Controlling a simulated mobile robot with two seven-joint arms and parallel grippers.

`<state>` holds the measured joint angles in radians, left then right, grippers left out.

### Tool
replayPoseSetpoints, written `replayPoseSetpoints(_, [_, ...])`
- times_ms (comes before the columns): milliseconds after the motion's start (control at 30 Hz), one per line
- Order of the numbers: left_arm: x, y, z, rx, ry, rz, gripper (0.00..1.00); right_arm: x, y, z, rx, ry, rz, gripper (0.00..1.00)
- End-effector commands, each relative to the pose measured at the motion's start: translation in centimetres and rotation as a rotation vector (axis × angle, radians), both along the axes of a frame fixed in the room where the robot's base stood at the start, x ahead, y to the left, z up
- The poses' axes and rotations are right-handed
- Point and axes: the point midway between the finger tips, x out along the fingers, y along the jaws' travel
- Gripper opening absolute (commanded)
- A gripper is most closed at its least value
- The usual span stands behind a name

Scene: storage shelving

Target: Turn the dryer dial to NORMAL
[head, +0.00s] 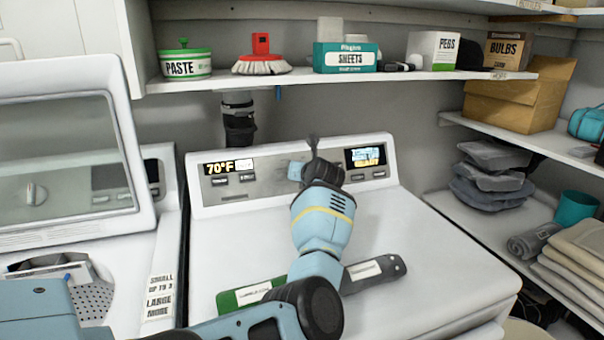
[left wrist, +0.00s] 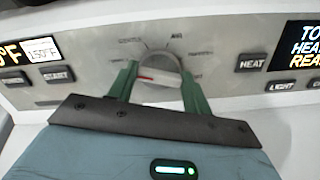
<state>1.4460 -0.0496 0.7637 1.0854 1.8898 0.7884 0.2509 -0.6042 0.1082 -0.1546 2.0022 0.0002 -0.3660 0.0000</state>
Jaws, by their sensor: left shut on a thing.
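The dryer dial (left wrist: 160,68) is a round silver-grey knob with a red and white pointer mark, in the middle of the control panel (left wrist: 85,55). The pointer lies towards the left. Small labels ring the dial, too blurred to read surely. My left gripper (left wrist: 157,80) is shut on the dial, with one green finger on each side of it. In the head view, my left gripper (head: 308,172) reaches the panel of the white dryer (head: 425,235) and hides most of the dial. My right gripper is not in view.
A left display (head: 228,167) reads 70°F; a right display (head: 365,156) is lit. START (left wrist: 58,77) and HEAT (left wrist: 251,63) buttons flank the dial. Two flat labelled tools (head: 375,270) lie on the dryer top. A shelf (head: 400,77) with boxes hangs above.

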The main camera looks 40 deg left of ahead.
Motion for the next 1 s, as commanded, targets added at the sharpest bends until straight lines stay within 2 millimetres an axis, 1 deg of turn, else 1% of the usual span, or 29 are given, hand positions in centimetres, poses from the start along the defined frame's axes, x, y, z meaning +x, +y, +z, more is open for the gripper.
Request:
replayPoseSetpoints(167, [0.0, 0.0, -0.3, -0.053, -0.098, 0.053, 0.27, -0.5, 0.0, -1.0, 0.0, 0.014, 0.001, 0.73])
replayPoseSetpoints(433, [0.0, 0.0, -0.4, -0.149, -0.286, 0.152, 0.27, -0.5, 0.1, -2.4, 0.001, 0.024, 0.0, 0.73])
replayPoseSetpoints(633, [0.0, 0.0, -0.4, -0.214, -0.409, 0.217, 0.27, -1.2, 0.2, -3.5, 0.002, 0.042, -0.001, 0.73])
replayPoseSetpoints(800, [-0.1, 0.0, -0.3, -0.255, -0.491, 0.259, 0.27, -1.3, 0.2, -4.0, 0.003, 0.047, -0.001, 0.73])
replayPoseSetpoints(1000, [-0.1, 0.1, -0.1, -0.286, -0.55, 0.29, 0.27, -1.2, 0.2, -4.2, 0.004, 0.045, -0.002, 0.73])
